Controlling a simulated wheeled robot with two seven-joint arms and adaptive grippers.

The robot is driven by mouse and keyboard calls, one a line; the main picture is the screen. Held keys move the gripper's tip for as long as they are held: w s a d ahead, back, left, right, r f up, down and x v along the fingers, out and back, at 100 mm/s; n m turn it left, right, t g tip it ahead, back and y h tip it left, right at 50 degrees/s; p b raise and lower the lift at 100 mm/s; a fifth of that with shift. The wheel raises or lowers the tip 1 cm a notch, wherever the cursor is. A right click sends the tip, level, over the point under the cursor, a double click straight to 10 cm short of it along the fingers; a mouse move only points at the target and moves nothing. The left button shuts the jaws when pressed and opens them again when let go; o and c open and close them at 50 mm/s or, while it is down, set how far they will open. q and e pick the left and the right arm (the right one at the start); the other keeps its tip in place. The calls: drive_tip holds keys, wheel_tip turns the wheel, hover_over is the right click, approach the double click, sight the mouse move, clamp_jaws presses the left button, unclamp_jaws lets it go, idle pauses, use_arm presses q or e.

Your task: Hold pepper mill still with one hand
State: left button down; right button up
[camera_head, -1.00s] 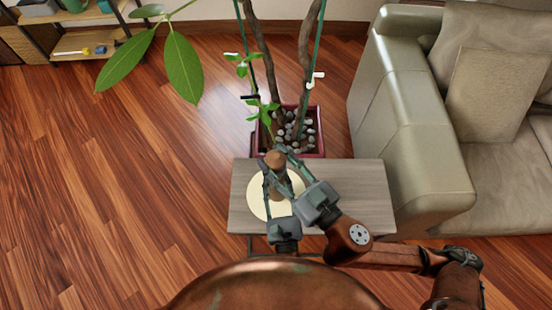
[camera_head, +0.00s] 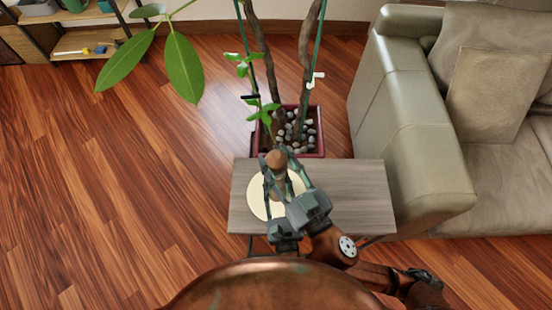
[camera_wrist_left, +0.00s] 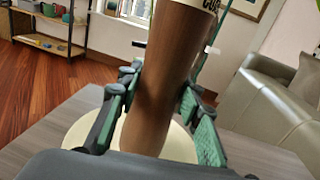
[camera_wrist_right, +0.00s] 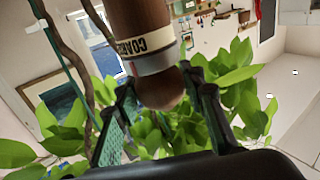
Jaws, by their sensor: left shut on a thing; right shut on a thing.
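The brown wooden pepper mill (camera_head: 276,160) stands upright on a round cream mat (camera_head: 257,205) on the small table. My left gripper (camera_wrist_left: 160,105) is shut around the mill's brown body (camera_wrist_left: 165,65), with a finger on each side. My right gripper (camera_wrist_right: 160,92) is shut on the rounded knob (camera_wrist_right: 160,88) at the mill's top. The right wrist view shows a pale band with the letters "COAR" (camera_wrist_right: 138,45) beside the knob. In the head view both grippers are close together, the right one on the right side, and they partly hide the mill.
The small grey-brown table (camera_head: 350,195) is bare on its right side. A potted plant with pebbles (camera_head: 300,128) stands just behind it. A beige sofa (camera_head: 415,140) is close on the right. Open wooden floor (camera_head: 110,180) lies to the left.

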drive_tip(key=o, duration=1.2)
drive_tip(key=shift+c, duration=0.2)
drive_tip(key=shift+a+n+g+y, duration=0.1)
drive_tip(key=shift+n+g+y, duration=0.3)
drive_tip(key=shift+n+y, duration=0.15)
drive_tip(key=shift+y, duration=0.25)
